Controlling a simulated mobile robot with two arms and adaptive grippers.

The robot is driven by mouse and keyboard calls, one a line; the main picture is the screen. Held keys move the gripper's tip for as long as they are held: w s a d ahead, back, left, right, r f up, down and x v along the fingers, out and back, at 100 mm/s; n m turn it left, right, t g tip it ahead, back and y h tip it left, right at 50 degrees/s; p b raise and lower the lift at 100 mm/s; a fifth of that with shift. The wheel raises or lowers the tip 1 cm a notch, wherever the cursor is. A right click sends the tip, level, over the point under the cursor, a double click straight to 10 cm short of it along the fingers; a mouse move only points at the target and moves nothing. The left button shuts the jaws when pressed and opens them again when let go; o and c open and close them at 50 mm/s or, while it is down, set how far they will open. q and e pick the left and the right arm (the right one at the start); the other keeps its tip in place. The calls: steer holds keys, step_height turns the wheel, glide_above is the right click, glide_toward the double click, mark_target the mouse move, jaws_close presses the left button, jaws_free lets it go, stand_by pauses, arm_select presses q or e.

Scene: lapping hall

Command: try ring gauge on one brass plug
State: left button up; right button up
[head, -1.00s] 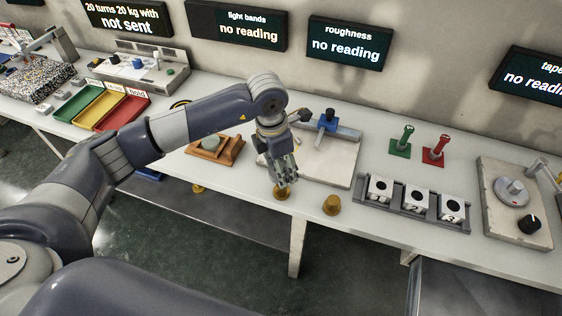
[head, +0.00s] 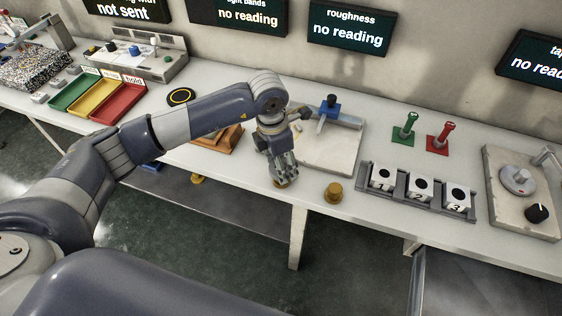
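My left gripper (head: 282,177) points down at the front edge of the bench. Its fingers overlap a brass plug (head: 281,184), which is mostly hidden; I cannot tell whether they grip it. A second brass plug (head: 334,192) stands upright on the bench to the right, apart from the gripper. A green handled piece (head: 405,131) and a red handled piece (head: 439,139) stand upright at the back; I cannot tell whether either is the ring gauge. My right gripper is out of view.
A grey rack (head: 404,196) holds white blocks numbered 1, 2 and 3, each with a dark hole. A pale plate (head: 335,152) with a blue fixture lies behind the gripper. Green, yellow and red trays (head: 120,103) are at left. A slab with a dial (head: 520,205) stands at right.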

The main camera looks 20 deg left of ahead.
arm_select(q)
steer(key=shift+f+b, duration=0.2)
steer(key=shift+b, duration=0.65)
stand_by(1.4)
steer(key=o, duration=1.2)
steer(key=shift+c, duration=0.2)
step_height(320, 180, up, 12)
steer(key=s+a, duration=0.1)
